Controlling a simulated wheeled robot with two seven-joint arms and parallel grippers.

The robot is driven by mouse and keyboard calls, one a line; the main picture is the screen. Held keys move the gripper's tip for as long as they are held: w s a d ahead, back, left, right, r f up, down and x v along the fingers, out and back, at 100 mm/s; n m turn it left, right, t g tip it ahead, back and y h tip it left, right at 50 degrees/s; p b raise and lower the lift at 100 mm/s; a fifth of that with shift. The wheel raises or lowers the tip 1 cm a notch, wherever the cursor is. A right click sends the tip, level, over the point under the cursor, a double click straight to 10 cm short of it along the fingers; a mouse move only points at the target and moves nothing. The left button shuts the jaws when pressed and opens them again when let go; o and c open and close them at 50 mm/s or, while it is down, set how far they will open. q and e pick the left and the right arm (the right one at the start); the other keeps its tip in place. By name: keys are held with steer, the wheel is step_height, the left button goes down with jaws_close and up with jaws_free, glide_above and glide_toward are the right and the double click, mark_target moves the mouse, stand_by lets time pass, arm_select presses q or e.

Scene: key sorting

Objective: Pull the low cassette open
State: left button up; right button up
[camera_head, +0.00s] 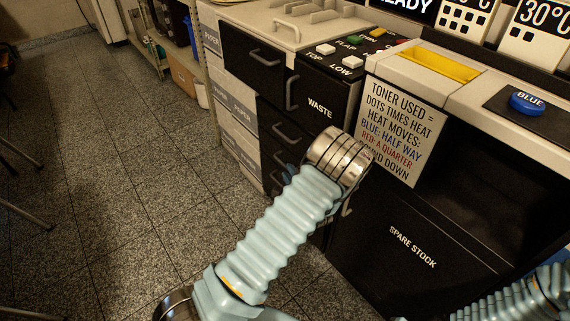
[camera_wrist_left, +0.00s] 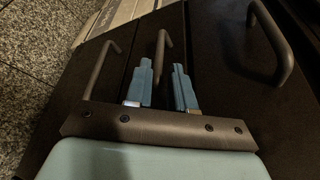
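The black drawer fronts of the machine stand left of the waste door (camera_head: 318,92), with grey bar handles; one handle (camera_head: 285,132) shows clear above my left wrist. No label shows which front is the low cassette. My left gripper (camera_head: 290,172) is mostly hidden behind its wrist and sits low at these fronts. In the left wrist view its two blue fingers (camera_wrist_left: 161,88) are apart, one on each side of a bar handle (camera_wrist_left: 161,45). A gap shows beside the bar; contact is not clear. My right gripper is out of view.
The spare stock door (camera_head: 412,247) is at the right. A sign (camera_head: 402,125) hangs above it. Paper boxes (camera_head: 228,122) stand left of the drawers. The tiled floor (camera_head: 120,180) in front of the drawers is open. Another handle (camera_wrist_left: 272,45) is close on the right.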

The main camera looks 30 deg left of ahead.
mark_target(283, 163)
arm_select(q)
steer(key=x, duration=0.6)
steer(key=shift+a+f, duration=0.1)
jaws_close()
